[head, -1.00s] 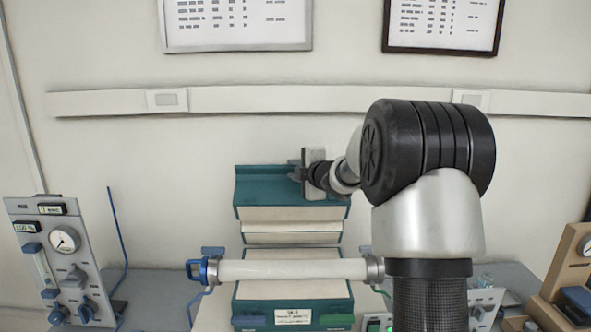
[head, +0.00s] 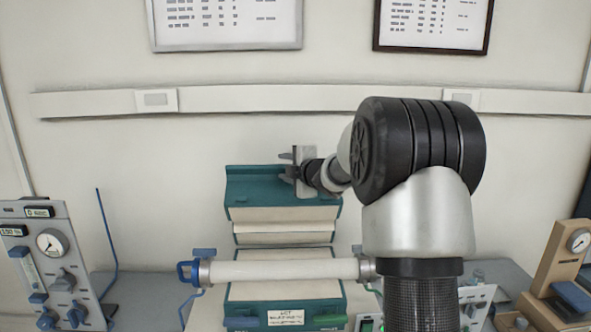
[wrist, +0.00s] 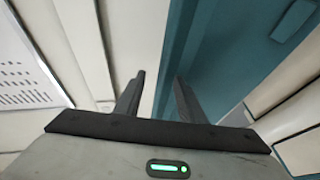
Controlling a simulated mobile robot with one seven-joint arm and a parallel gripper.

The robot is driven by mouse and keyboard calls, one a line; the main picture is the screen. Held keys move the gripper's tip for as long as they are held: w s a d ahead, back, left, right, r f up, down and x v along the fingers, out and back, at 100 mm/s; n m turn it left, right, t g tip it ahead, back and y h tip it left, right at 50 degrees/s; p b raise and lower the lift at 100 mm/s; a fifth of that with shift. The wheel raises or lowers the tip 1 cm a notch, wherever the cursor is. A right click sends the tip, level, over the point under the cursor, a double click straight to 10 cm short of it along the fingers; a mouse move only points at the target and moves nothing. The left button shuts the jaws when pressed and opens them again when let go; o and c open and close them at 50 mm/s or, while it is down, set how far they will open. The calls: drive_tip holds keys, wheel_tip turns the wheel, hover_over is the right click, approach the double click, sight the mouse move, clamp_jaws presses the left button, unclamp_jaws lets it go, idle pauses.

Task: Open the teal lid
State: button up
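The teal lid (head: 265,187) tops the tube furnace in the head view, with a cream insulation block under it. It appears raised above the teal lower body (head: 286,312), with the white tube (head: 283,270) crossing between them. My gripper (head: 291,160) is at the back right of the lid's top. In the wrist view my gripper (wrist: 158,88) has its two fingers apart, with teal surface (wrist: 245,50) to their right and a pale strip at the gap. I see nothing clearly held. Contact with the lid cannot be told.
A control panel with a gauge (head: 50,243) stands at the left, beside a thin blue rod (head: 107,235). A wooden-coloured gauge box (head: 563,262) is at the right. The wall rail (head: 250,101) runs behind the furnace. My arm hides part of the right bench.

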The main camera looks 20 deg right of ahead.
drive_tip(key=b+v, duration=0.1)
drive_tip(key=v, duration=1.6)
drive_tip(key=shift+s, duration=0.25)
drive_tip(key=shift+s+d, duration=0.1)
drive_tip(key=shift+d, duration=0.05)
